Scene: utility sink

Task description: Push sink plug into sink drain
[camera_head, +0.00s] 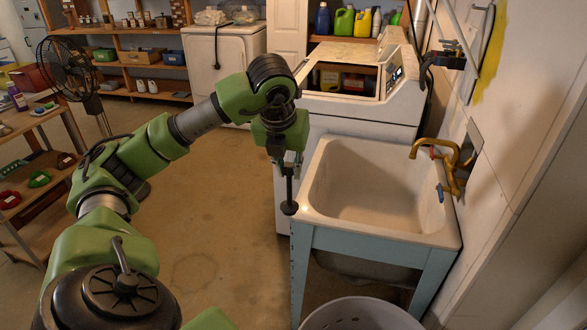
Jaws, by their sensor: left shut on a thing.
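My left gripper (289,167) points downward just outside the left rim of the white sink (330,221). It is shut on a dark sink plug (289,206), which hangs below it with its round end down. The plug is beside the sink's front left corner, outside the basin. Whether it touches the rim cannot be told. The sink drain cannot be made out on the visible basin floor. My right gripper is not in view.
A brass faucet (452,160) with red and blue handles is on the sink's right side. A top-loading washer (345,110) stands behind the sink. A pale basket (362,312) is in front below. Open floor (215,215) lies left of the sink.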

